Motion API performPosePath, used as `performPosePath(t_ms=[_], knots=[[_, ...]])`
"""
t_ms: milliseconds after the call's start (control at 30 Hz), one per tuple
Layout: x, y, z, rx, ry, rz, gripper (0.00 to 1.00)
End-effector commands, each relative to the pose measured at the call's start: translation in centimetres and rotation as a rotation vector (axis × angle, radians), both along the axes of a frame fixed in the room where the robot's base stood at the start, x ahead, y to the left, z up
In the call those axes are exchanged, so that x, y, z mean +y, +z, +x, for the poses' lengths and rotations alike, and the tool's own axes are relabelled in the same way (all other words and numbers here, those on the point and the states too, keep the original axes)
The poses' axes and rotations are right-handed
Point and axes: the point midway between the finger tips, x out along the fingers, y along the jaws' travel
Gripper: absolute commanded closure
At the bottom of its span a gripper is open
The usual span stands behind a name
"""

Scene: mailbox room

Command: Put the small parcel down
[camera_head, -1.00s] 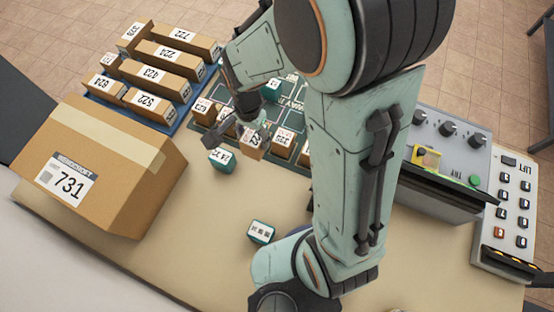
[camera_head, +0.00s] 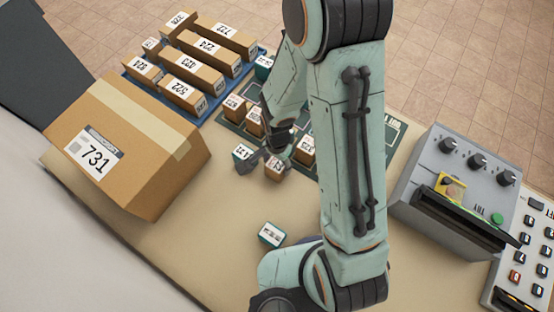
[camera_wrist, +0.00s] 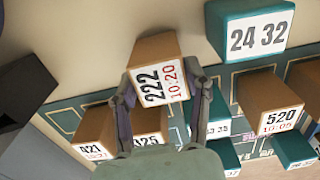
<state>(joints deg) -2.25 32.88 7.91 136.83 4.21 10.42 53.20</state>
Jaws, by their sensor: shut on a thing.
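My gripper (camera_head: 268,161) is shut on a small brown parcel (camera_head: 274,173), just off the front edge of the green mat. In the wrist view the parcel (camera_wrist: 157,72) sits between the two fingertips (camera_wrist: 164,88), its white label reading 222 and 10:20 in red. A teal box marked 24 32 (camera_head: 243,153) stands close to its left in the head view; it also shows in the wrist view (camera_wrist: 250,28). I cannot tell whether the held parcel touches the table.
Small brown parcels stand on the mat (camera_head: 326,176), among them 520 (camera_wrist: 268,105) and 421 (camera_wrist: 95,132). A large 731 carton (camera_head: 150,120) is at left, a blue tray (camera_head: 205,110) of long boxes behind. Bare tabletop (camera_head: 205,220) lies in front, with another teal box (camera_head: 271,234).

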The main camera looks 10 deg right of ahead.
Motion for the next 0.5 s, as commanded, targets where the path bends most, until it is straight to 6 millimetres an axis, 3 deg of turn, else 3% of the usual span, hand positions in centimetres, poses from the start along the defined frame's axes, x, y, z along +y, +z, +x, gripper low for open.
performPosePath(t_ms=[33, 100, 500], knots=[[-0.01, -0.04, 0.01, 0.0, 0.0, 0.0, 0.43], [-0.01, -0.02, 0.01, 0.0, 0.0, 0.0, 0.26], [0.0, 0.6, 0.04, -0.001, 0.0, 0.0, 0.26]])
